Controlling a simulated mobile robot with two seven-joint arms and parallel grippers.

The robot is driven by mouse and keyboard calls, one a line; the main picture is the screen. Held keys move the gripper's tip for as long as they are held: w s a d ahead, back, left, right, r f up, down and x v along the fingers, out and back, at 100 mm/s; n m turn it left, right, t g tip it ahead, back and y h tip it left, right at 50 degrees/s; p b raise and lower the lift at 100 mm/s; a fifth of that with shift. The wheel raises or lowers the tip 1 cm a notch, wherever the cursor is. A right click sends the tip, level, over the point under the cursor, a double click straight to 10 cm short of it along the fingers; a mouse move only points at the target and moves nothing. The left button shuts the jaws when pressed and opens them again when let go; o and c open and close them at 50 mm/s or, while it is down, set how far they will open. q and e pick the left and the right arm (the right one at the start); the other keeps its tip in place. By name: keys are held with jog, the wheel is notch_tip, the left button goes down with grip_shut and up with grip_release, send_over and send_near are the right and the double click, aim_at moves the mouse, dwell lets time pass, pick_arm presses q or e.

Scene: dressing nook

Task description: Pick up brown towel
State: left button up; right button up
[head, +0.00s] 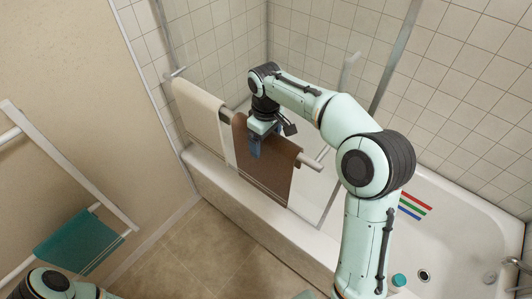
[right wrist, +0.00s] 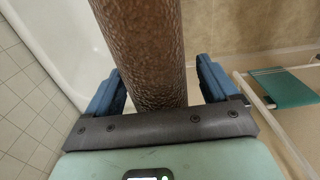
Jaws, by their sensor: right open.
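The brown towel (head: 272,172) hangs folded over a rail on the glass panel of the bathtub in the head view. My right gripper (head: 255,150) is at the towel's upper left part, with its fingers pointing down. In the right wrist view the brown towel (right wrist: 140,45) runs between the two blue fingers of my right gripper (right wrist: 160,82). The fingers stand apart on either side of it, with a visible gap at the right finger. My left gripper is out of view; only part of my left arm shows at the bottom left.
A cream towel (head: 203,112) hangs on the same rail, left of the brown one. A teal towel (head: 78,242) hangs on a rack at the left wall.

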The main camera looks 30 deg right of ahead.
jog(key=c, duration=1.5)
jog(key=shift+r, duration=0.1)
